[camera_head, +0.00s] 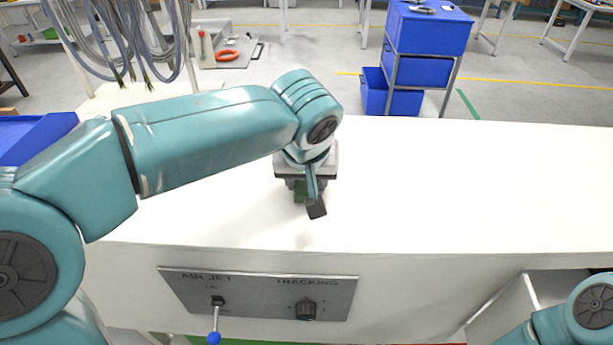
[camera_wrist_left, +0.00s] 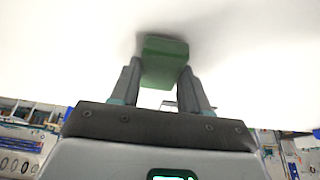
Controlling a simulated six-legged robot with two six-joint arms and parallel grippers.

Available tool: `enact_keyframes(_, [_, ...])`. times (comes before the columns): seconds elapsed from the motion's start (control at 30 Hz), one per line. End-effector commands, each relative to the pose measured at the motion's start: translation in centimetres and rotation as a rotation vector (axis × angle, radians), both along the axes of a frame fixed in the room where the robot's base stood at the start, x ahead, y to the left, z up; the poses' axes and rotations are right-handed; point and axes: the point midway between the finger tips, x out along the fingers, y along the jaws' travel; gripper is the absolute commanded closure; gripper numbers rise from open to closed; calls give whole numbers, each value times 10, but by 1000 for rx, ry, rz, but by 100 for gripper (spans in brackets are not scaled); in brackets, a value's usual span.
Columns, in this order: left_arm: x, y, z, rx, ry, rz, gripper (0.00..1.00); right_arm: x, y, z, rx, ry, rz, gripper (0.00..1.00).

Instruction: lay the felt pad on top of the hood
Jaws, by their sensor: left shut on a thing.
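My left gripper (camera_head: 307,199) is over the white table, pointing down, and is shut on a small green piece, which I take to be the felt pad (camera_head: 299,190). In the left wrist view the felt pad (camera_wrist_left: 164,62) sits between the two fingers (camera_wrist_left: 158,85) and reaches past their tips. A soft shadow lies on the white surface around it; I cannot tell whether it touches that surface. In the head view the gripper hides most of the pad. I cannot make out a hood in either view. My right gripper is not in view.
The white table (camera_head: 450,190) is clear to the right. Its front carries a grey panel (camera_head: 258,293) marked AIR JET and TRACKING, with a blue-tipped lever (camera_head: 214,337) and a black knob (camera_head: 306,309). Blue bins (camera_head: 428,30) stand behind; grey cables (camera_head: 130,40) hang at upper left.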

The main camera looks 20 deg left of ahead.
Motion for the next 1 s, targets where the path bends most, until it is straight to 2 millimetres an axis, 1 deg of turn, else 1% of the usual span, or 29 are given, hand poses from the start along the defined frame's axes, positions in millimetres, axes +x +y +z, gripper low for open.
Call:
enact_keyframes(0.07, [0, 0, -5, 0, 0, 0, 83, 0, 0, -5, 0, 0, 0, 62])
enact_keyframes(0.1, [0, 0, -3, 0, 0, 0, 42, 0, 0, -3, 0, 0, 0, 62])
enact_keyframes(0.13, [0, 0, -2, 0, 0, 0, 32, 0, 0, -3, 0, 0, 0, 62])
enact_keyframes(0.17, [0, 0, -3, 0, 0, 0, 29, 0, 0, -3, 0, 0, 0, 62])
enact_keyframes(0.47, [0, 0, -1, 1, 0, 0, 29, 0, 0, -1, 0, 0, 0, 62])
enact_keyframes(0.57, [0, 0, 7, 0, 0, 0, 29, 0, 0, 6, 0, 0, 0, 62])
enact_keyframes(0.67, [-7, -2, 26, -1, -3, -2, 29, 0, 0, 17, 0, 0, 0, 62])
enact_keyframes(0.8, [-19, -6, 59, -1, -3, -2, 29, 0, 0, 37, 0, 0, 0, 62])
enact_keyframes(0.83, [-22, -7, 60, -1, -6, -1, 29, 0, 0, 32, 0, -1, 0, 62])
enact_keyframes(1.0, [-35, -11, 90, -1, -4, -2, 29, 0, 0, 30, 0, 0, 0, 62])
